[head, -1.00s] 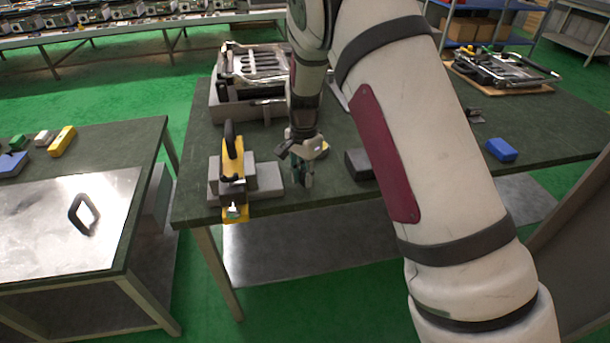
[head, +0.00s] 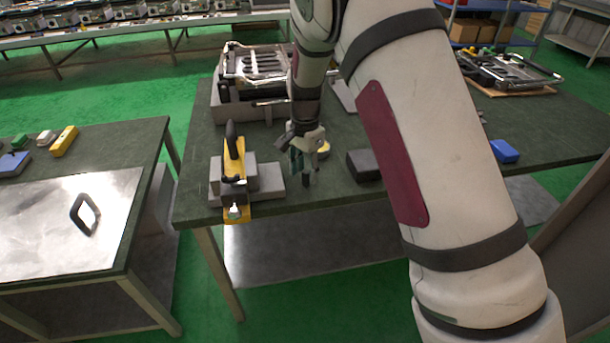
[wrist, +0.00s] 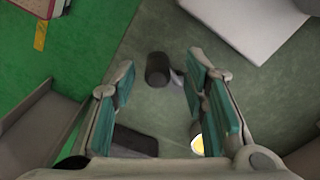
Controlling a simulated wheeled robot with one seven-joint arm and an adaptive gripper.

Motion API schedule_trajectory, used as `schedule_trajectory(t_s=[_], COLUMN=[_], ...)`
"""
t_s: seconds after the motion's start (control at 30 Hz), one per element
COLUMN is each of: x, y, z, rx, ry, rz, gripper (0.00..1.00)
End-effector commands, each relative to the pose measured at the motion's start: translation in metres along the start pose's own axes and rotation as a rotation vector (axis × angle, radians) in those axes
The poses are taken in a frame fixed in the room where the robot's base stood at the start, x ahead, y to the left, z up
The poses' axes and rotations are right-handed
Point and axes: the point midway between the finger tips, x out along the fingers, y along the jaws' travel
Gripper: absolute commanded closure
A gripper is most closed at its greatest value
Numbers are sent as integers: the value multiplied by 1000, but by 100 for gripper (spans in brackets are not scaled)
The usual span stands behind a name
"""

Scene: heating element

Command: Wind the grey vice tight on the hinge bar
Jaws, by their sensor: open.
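A grey blocky body (head: 268,184), which may be the grey vice, sits at the front left of the green bench. A yellow bar (head: 236,165) with a black upright handle (head: 231,138) lies across it and reaches past the front edge. I cannot tell which part is the hinge bar. My gripper (head: 302,175) points down just right of the grey body, apart from it. In the wrist view its green-padded fingers (wrist: 162,92) are open, with nothing held. A short dark cylinder (wrist: 157,68) with a grey piece beside it shows beyond and between the fingertips.
A dark block (head: 364,165) and a small yellow disc (head: 324,149) lie right of my gripper. A grey case with a metal rack (head: 255,72) stands behind. A blue block (head: 502,151) lies far right. A second table (head: 140,158) stands left, across a gap.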

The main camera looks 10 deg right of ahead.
Motion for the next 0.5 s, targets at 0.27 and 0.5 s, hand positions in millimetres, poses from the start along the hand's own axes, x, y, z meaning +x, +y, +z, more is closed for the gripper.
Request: schedule_trajectory(t_s=[0.27,0.5], x=[-59,-91], y=[-1,-1], z=[0,0], rx=[0,0], ry=[2,1], rz=[-5,-3], gripper=[60,60])
